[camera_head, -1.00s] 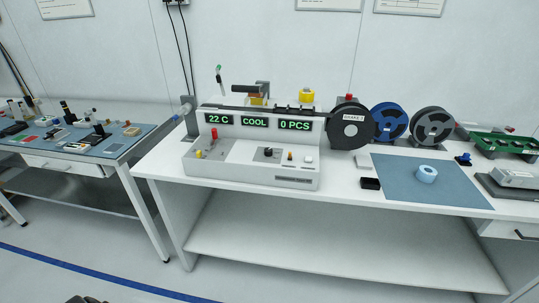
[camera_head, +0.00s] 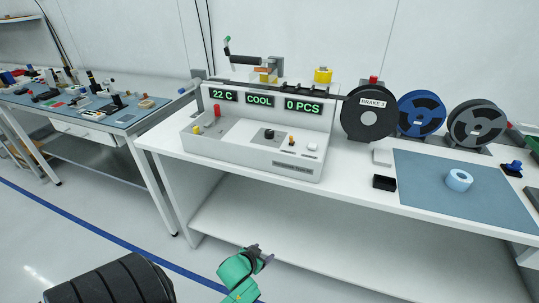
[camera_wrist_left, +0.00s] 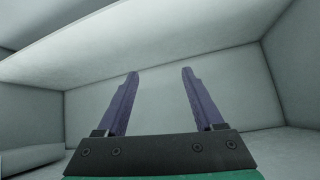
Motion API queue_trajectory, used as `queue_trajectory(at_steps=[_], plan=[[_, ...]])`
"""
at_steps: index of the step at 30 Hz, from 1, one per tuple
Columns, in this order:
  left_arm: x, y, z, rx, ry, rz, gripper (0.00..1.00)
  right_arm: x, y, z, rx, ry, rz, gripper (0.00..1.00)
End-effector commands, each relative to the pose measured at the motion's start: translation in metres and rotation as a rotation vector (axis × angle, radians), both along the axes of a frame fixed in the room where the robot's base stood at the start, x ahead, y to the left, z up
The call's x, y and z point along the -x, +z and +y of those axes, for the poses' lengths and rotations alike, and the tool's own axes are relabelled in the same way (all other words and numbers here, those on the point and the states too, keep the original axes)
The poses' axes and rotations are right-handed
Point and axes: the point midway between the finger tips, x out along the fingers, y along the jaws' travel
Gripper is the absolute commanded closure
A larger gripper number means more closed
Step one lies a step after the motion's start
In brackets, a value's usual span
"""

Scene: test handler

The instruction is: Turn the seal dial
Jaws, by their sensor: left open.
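The grey-white machine (camera_head: 240,150) stands on the white bench and shows "22 C", "COOL" and "0 PCS" on its displays. A black knob (camera_head: 269,134) on its sloped front panel appears to be the seal dial; its marking is too small to read. My left gripper (camera_head: 262,255) is low in front of the bench, well below and apart from the dial. In the left wrist view its two fingers (camera_wrist_left: 160,73) are spread with nothing between them, facing pale surfaces. The dial is not in that view. My right gripper is not in view.
A red knob (camera_head: 217,111) and a white button (camera_head: 312,147) also sit on the machine. The black reel (camera_head: 366,118), blue reel (camera_head: 420,113) and blue mat (camera_head: 430,180) are to the right. The bench's lower shelf (camera_head: 290,235) is empty.

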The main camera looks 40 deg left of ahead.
Motion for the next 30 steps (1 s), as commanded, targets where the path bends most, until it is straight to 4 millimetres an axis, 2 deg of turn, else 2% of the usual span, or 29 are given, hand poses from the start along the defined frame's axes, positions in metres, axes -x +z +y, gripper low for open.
queue_trajectory(at_steps=[1,2,3,5,6,9,12,14,17,20,30], plan=[[-0.019,0.027,0.011,-0.012,0.024,-0.085,0.31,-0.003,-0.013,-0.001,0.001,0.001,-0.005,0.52],[-0.03,0.051,0.018,-0.019,0.044,-0.141,0.31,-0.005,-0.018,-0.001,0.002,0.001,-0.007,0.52],[-0.042,0.089,0.028,-0.031,0.07,-0.227,0.31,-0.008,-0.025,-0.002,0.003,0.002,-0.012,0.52],[-0.053,0.154,0.042,-0.051,0.11,-0.368,0.31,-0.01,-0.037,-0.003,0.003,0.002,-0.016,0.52],[-0.055,0.198,0.05,-0.065,0.135,-0.46,0.31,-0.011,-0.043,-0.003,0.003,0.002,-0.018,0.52],[-0.043,0.288,0.057,-0.088,0.177,-0.646,0.31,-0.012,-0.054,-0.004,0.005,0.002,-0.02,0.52],[-0.03,0.337,0.058,-0.101,0.194,-0.745,0.31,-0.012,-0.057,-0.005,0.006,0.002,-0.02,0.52],[-0.028,0.349,0.058,-0.102,0.198,-0.767,0.31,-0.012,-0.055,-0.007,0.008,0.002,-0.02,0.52],[-0.037,0.353,0.061,-0.102,0.197,-0.772,0.31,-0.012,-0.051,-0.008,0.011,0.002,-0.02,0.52],[-0.057,0.355,0.069,-0.105,0.197,-0.772,0.31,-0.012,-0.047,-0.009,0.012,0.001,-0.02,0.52],[-0.14,0.353,0.1,-0.105,0.197,-0.77,0.31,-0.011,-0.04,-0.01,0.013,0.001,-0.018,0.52]])
